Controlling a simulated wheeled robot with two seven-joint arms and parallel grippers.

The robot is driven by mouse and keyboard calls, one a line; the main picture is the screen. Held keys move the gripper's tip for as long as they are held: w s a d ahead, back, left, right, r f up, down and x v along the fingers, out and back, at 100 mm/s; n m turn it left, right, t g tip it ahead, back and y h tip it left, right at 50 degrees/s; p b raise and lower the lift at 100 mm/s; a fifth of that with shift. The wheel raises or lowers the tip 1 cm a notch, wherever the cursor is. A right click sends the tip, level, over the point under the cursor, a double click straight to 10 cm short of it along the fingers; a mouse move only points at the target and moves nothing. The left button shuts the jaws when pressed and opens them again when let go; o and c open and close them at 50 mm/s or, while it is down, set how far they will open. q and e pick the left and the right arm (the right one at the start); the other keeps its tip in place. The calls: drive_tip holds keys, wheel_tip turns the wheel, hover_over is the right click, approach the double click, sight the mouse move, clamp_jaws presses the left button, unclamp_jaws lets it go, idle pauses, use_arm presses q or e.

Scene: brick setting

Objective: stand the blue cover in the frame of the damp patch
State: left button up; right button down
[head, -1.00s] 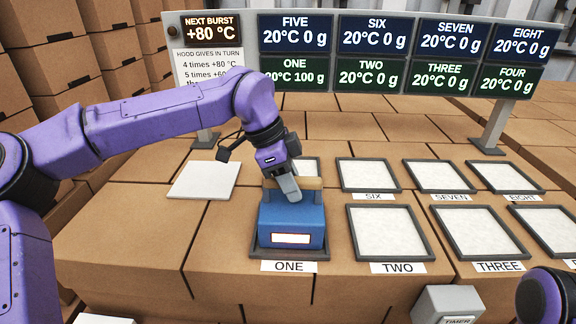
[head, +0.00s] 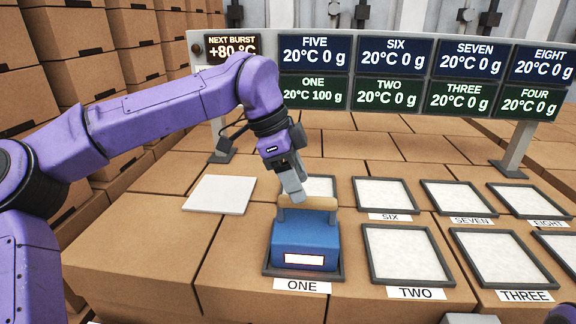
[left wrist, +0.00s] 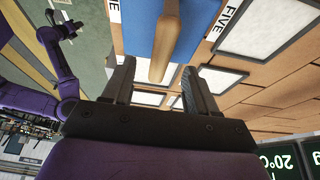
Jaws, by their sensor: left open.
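The blue cover (head: 305,240), with a wooden handle on top, stands upright in the grey frame labelled ONE (head: 266,268). It hides the patch inside that frame. On the board, ONE reads 20°C 100 g and the other patches read 0 g. No contact shows.
Frames TWO (head: 372,268), SIX (head: 356,197) and the others hold bare white patches. A white square plate (head: 220,194) lies at left. The display board (head: 272,102) stands on posts behind. Stacked boxes (head: 105,50) rise at back left.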

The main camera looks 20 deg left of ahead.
use_arm(q)
drive_tip(key=v, duration=0.6)
